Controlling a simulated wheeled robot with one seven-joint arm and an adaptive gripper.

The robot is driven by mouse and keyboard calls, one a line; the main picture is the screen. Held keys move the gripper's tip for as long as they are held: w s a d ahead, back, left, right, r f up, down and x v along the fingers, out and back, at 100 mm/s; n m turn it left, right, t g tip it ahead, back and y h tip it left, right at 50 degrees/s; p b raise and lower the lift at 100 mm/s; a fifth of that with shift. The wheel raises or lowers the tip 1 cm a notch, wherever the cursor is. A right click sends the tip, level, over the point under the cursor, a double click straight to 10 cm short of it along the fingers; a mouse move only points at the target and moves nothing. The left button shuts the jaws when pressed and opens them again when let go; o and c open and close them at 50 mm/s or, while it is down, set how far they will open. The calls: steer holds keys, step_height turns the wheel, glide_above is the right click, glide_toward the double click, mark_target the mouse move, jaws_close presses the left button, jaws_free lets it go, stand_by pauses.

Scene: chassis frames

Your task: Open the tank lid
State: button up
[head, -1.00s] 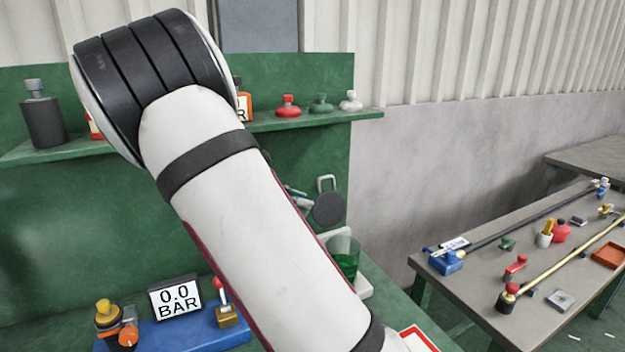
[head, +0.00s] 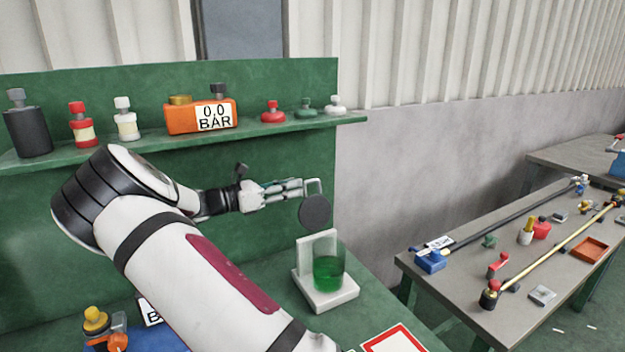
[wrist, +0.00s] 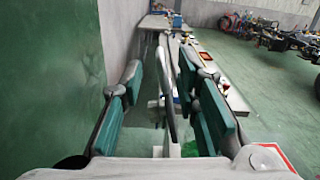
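The tank (head: 328,274) is a clear cup with green liquid on a white stand (head: 333,298) with an upright back plate. Its round dark lid (head: 315,212), with a grey loop handle (head: 314,184), is upright above the tank's back plate, so the tank's top is uncovered. Whether lid and plate touch is hard to tell. My gripper (head: 302,186) is level with the handle, at its left. In the wrist view, my gripper (wrist: 160,90) has its teal finger pads apart, with the lid (wrist: 167,75) edge-on between them and gaps on both sides.
A shelf (head: 255,130) above carries bottles, an orange gauge box (head: 200,117) and small knobs. A red-framed white mat (head: 395,341) lies at the bench front. A grey table (head: 460,278) with tools stands at right, across a gap.

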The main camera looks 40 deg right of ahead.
mark_target(310, 181)
steer(key=p+x, duration=0.1)
steer(key=x, duration=0.5)
steer(key=shift+d, duration=0.25)
jaws_close()
steer(key=shift+s, duration=0.1)
